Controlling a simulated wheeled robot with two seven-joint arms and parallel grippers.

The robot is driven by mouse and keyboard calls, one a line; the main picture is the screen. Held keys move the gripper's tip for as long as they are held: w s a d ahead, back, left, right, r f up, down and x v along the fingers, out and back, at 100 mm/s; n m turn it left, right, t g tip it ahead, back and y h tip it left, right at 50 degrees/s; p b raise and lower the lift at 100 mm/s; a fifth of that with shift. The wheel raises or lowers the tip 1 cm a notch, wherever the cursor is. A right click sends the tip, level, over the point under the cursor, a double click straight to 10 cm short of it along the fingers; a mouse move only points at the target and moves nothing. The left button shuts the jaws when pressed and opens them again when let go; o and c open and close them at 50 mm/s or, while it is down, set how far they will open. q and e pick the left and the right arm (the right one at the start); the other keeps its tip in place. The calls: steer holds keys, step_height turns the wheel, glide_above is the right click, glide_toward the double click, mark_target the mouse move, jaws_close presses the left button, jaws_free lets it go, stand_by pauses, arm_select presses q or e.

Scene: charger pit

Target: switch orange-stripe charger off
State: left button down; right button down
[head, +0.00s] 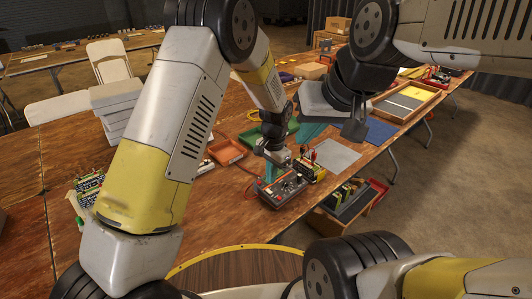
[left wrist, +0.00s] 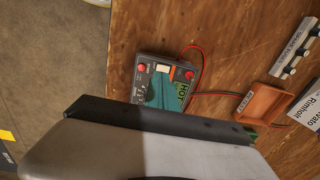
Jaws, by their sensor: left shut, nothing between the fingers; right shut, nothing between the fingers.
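A dark grey charger (head: 283,192) with red knobs sits near the table's front edge. It also shows in the left wrist view (left wrist: 139,88), with a pale switch-like patch (left wrist: 162,68) between two red knobs. My left gripper (head: 279,158) is shut and empty, just behind and above the charger. Whether it touches is unclear. My right gripper (head: 355,130) is shut and empty, above the table farther right.
A yellow-and-black battery-like block (head: 316,173) stands right beside the charger, with red cables near it. An orange tray (head: 227,152) lies to the left, a green tray (head: 281,133) behind. A grey mat (head: 337,157) lies to the right. A bin of items (head: 345,203) stands below the table edge.

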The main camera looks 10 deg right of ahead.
mark_target(270, 192)
arm_select(q)
step_height(270, 192, down, 5)
steer(key=shift+w+a+f, duration=0.1)
stand_by(0.4)
